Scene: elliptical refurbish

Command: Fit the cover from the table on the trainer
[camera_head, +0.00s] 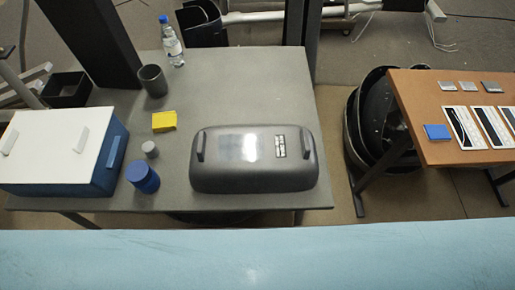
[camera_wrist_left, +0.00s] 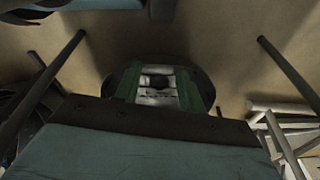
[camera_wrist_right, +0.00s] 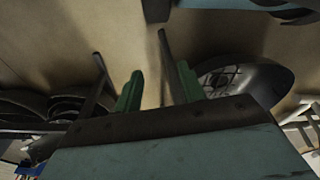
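The cover, a dark grey glossy shell (camera_head: 254,160) with two raised handle-like bars and a small label, lies on the grey table (camera_head: 240,80) in the head view. Neither gripper shows in the head view. My left gripper (camera_wrist_left: 157,82) has its green fingers apart; a dark round part with a pale centre shows behind the gap. I cannot make out the whole trainer; dark round parts (camera_head: 375,120) show right of the table.
On the table are a white and blue box (camera_head: 60,145), a blue jar (camera_head: 142,178), a grey knob (camera_head: 150,149), a yellow block (camera_head: 164,121), a dark cup (camera_head: 152,80) and a bottle (camera_head: 172,45). A brown table (camera_head: 450,95) with flat items stands right.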

